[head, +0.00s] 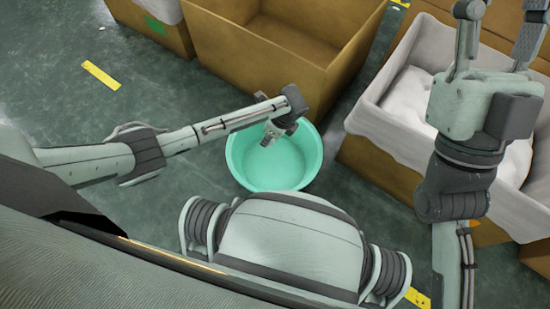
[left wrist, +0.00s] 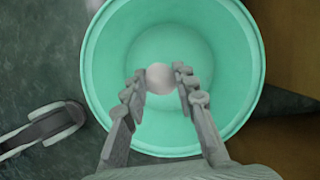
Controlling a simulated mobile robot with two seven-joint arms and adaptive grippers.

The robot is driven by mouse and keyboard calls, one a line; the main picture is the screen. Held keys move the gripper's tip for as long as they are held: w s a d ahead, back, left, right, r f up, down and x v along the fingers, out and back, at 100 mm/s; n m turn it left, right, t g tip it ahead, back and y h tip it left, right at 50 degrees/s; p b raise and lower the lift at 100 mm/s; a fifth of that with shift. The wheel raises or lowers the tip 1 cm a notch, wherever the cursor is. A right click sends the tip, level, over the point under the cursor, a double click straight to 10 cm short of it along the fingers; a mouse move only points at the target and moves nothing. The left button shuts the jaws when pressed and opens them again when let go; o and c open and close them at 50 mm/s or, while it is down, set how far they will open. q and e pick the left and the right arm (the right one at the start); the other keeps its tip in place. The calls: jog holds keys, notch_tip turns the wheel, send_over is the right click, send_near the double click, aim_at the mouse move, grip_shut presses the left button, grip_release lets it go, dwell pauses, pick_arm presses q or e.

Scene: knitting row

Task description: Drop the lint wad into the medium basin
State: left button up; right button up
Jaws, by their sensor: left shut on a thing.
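The medium basin (head: 236,165) is a round turquoise tub on the floor, empty as far as I can see. It also fills much of the left wrist view (left wrist: 101,62). My left gripper (head: 268,138) is over the basin, pointing down into it. In the left wrist view its two fingers (left wrist: 160,84) are shut on the lint wad (left wrist: 160,77), a small pale round ball held at the fingertips. In the head view I cannot clearly make out the wad. My right gripper (head: 500,38) is at the upper right, its fingers spread and empty, away from the basin.
A large open brown box (head: 270,55) stands just behind the basin. A brown box with a white liner (head: 385,125) and white material inside stands to the right. Another box (head: 150,25) is at the upper left. The green floor left of the basin is clear, with a yellow stripe (head: 100,75).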

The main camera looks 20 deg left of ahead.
pick_arm(q)
jog(key=o, duration=0.7)
jog(key=shift+o, duration=0.2)
jog(key=shift+r, duration=0.15)
jog(key=v, duration=1.1)
jog(key=shift+d+r, duration=0.2)
jog(key=shift+r, duration=0.2)
